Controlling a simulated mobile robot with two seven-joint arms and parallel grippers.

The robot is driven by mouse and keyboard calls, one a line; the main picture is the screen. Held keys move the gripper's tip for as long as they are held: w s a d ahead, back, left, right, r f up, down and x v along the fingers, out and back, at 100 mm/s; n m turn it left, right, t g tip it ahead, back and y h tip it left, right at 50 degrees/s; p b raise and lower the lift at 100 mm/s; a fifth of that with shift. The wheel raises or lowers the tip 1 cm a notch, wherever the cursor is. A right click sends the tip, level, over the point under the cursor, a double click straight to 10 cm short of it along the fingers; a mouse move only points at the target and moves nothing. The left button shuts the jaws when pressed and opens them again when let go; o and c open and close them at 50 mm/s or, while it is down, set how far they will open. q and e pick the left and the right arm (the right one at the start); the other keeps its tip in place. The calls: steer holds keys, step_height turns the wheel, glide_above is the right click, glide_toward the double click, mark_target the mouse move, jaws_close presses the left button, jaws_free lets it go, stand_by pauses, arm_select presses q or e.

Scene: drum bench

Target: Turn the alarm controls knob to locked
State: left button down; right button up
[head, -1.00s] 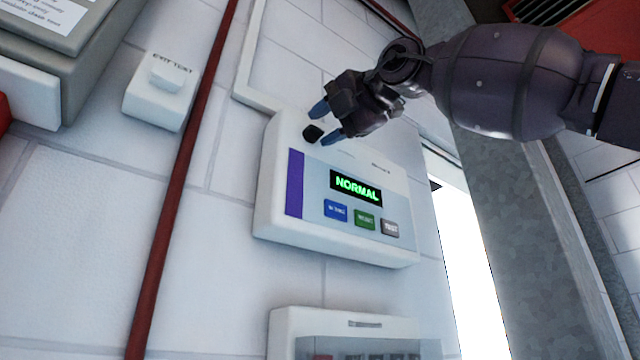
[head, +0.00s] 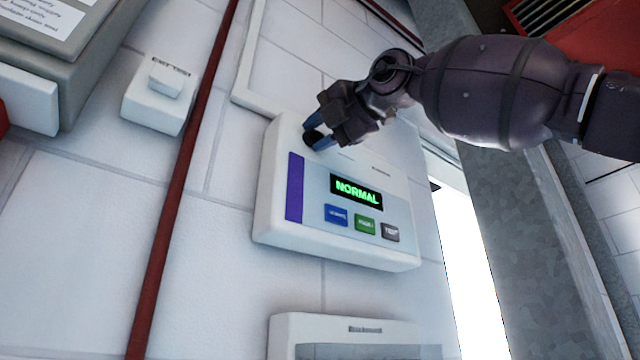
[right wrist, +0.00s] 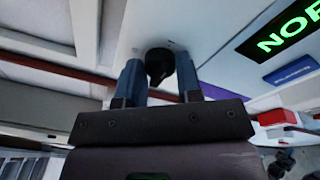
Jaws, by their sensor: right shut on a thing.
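The alarm panel (head: 340,235) is a white box on the wall with a purple stripe and a lit green display (head: 356,191) reading NORMAL. The black knob (head: 311,137) is at the panel's upper left. My right gripper (head: 318,134) is shut on the knob, with a blue-tipped finger on either side. In the right wrist view the knob (right wrist: 159,65) sits between the two fingers, its dark pointed end toward the gripper. Its position markings cannot be read. My left gripper is not in view.
Blue (head: 336,215), green (head: 367,225) and grey (head: 390,232) buttons lie below the display. A dark red pipe (head: 178,200) runs down the wall on the left. A white box (head: 160,100) is beyond it, and another (head: 345,328) is below the panel.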

steer(key=n, duration=0.4)
steer(key=shift+a+n+h+p, duration=0.1)
steer(key=shift+n+h+p, duration=0.2)
steer(key=shift+h+p, duration=0.1)
steer(key=n+p, duration=0.1)
steer(key=n, duration=0.2)
steer(key=n+h+p, duration=0.1)
steer(key=n, duration=0.3)
steer(key=shift+r, duration=0.1)
steer(key=n+h, duration=0.1)
steer(key=n, duration=0.1)
steer(key=shift+n+p, duration=0.4)
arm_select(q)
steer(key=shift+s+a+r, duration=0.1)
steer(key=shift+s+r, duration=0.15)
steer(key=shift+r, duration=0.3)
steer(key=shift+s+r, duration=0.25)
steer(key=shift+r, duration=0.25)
arm_select(e)
steer(key=shift+n, duration=0.5)
steer(key=shift+a, duration=0.1)
